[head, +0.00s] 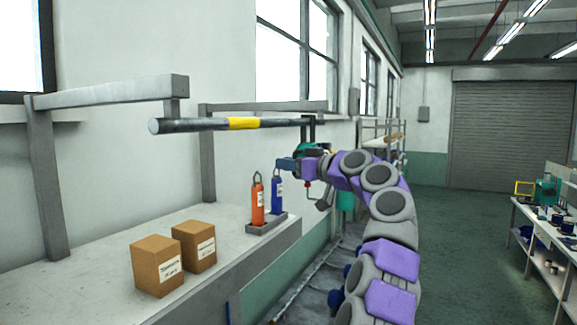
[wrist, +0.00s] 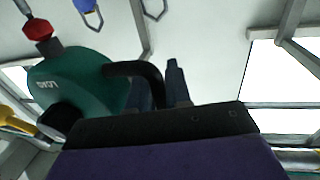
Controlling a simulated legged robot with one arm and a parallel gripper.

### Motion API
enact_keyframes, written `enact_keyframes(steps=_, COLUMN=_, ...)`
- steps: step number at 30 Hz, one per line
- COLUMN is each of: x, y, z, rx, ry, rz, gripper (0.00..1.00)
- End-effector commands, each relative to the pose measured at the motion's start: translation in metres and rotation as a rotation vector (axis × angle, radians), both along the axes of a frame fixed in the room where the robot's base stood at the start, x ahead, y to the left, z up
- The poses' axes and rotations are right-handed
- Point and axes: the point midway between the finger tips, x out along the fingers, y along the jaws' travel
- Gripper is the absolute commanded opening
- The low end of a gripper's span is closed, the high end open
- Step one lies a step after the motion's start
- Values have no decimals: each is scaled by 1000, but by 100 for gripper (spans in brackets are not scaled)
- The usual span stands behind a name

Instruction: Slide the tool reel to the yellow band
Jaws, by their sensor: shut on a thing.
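The tool reel (head: 312,149) is a green body hanging near the right end of the dark overhead rail (head: 195,125), partly hidden behind my gripper. The yellow band (head: 243,123) is around the rail, left of the reel and apart from it. In the wrist view the reel (wrist: 65,85) shows a label, a black curved handle (wrist: 125,68) and a red end piece (wrist: 38,30). My gripper (head: 290,164) is at the reel, its fingers (wrist: 158,92) shut at the black handle. The exact contact is partly hidden. A yellow part (wrist: 15,121) shows at the wrist view's lower left.
Below the rail is a grey bench (head: 95,250) with two cardboard boxes (head: 157,266). Grey posts (head: 45,185) flank the rail. Open floor (head: 440,240) lies right.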

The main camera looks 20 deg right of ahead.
Motion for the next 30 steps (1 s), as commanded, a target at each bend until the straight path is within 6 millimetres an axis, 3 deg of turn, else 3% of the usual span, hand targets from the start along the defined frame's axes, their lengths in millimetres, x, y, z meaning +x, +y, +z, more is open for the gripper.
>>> enact_keyframes(steps=11, x=-30, y=37, z=-6, rx=-2, ry=-2, rz=6, gripper=0)
enact_keyframes(steps=30, x=-115, y=145, z=-7, rx=-4, ry=2, rz=5, gripper=0)
